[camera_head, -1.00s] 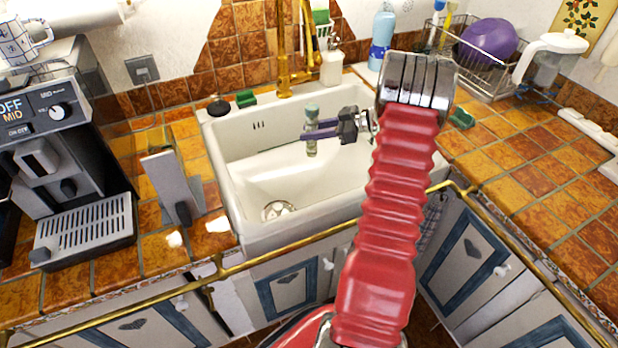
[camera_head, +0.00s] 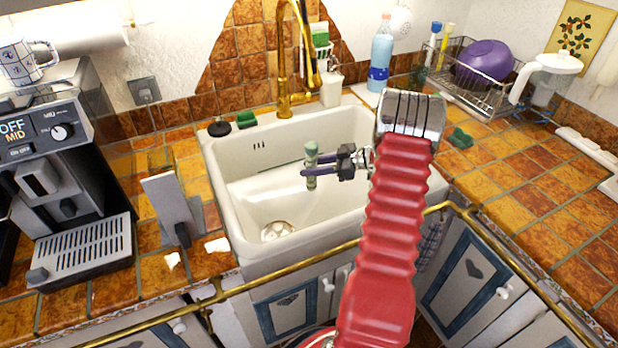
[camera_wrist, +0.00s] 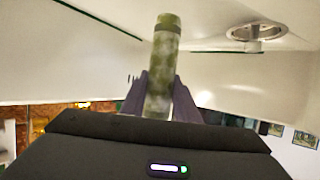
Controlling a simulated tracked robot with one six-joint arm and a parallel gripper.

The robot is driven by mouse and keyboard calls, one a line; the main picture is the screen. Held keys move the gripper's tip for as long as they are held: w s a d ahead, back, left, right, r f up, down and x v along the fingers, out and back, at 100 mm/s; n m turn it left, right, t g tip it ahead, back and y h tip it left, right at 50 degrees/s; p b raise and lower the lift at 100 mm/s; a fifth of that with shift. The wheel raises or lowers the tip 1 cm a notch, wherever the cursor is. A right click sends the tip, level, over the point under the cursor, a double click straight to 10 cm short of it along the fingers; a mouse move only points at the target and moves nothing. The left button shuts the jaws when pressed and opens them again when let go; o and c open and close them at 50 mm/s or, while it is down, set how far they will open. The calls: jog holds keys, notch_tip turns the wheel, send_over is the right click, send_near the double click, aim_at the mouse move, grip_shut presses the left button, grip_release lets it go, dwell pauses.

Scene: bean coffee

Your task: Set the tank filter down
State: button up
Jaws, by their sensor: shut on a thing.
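The tank filter (camera_head: 311,150) is a small greenish cylinder with a cap-like top. My gripper (camera_head: 311,172) is shut around its middle and holds it roughly upright over the white sink (camera_head: 262,205). In the wrist view the mottled green filter (camera_wrist: 160,62) stands between my two dark fingers (camera_wrist: 160,98), with much of its length clear of them. The sink's drain (camera_wrist: 256,32) also shows in the wrist view. In the head view I cannot tell how far the filter's lower end is above the basin.
A brass tap (camera_head: 284,70) stands behind the sink. A coffee machine (camera_head: 60,160) is on the tiled counter at the left. A dish rack (camera_head: 475,85) with a purple bowl (camera_head: 486,62) is at the right back. The right tiled counter (camera_head: 530,165) has free room.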

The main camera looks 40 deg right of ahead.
jog(key=shift+f, duration=1.8)
jog(key=o, duration=1.1)
jog(key=shift+f, duration=0.1)
jog(key=shift+o, duration=0.2)
jog(key=v, duration=1.2)
jog(key=shift+r, duration=0.2)
